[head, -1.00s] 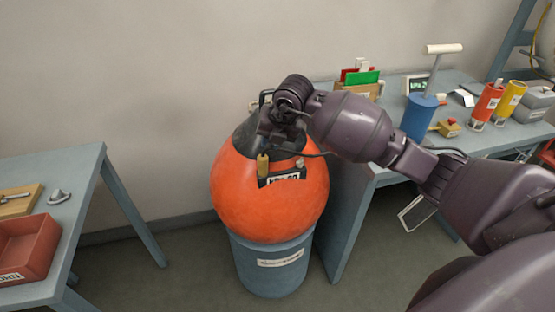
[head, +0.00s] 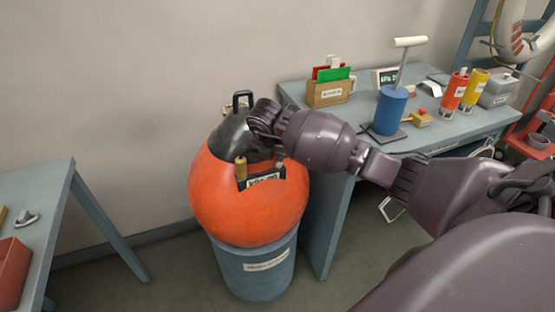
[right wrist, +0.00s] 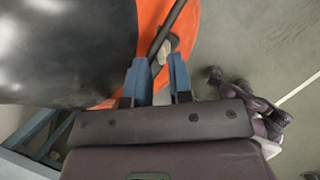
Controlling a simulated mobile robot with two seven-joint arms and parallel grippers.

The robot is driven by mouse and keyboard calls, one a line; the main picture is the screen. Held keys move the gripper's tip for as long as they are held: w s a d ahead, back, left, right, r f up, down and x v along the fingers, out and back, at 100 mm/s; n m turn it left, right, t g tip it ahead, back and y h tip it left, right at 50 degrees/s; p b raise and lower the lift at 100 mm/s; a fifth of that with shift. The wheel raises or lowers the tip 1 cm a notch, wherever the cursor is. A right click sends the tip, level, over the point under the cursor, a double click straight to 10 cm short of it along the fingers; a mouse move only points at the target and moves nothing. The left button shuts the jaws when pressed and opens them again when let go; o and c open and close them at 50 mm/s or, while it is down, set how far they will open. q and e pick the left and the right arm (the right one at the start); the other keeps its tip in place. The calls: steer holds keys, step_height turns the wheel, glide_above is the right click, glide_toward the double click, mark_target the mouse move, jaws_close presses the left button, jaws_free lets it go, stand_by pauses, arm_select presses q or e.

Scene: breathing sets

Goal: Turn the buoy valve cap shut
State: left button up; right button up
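The orange buoy (head: 250,212) with a black top (head: 229,134) rests upright on a blue-grey drum. In the right wrist view the black top (right wrist: 65,45) fills the upper left. A small beige-grey knob, perhaps the valve cap (right wrist: 166,46), shows there beside a dark bar. My right gripper (right wrist: 157,62) has its two blue fingers apart, with the knob at or just beyond their tips; contact cannot be told. In the head view my right wrist hides most of that gripper at the upper right side of the buoy. My left gripper is out of view.
A blue drum (head: 258,275) carries the buoy. A brass-coloured peg (head: 240,168) and a label plate (head: 265,180) sit on its front. A workbench (head: 452,130) stands close on the right, with a blue cylinder (head: 390,108). Another table (head: 52,205) is at left; floor shows between.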

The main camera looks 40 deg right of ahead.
steer(key=x, duration=0.3)
steer(key=shift+f, duration=0.3)
jaws_close()
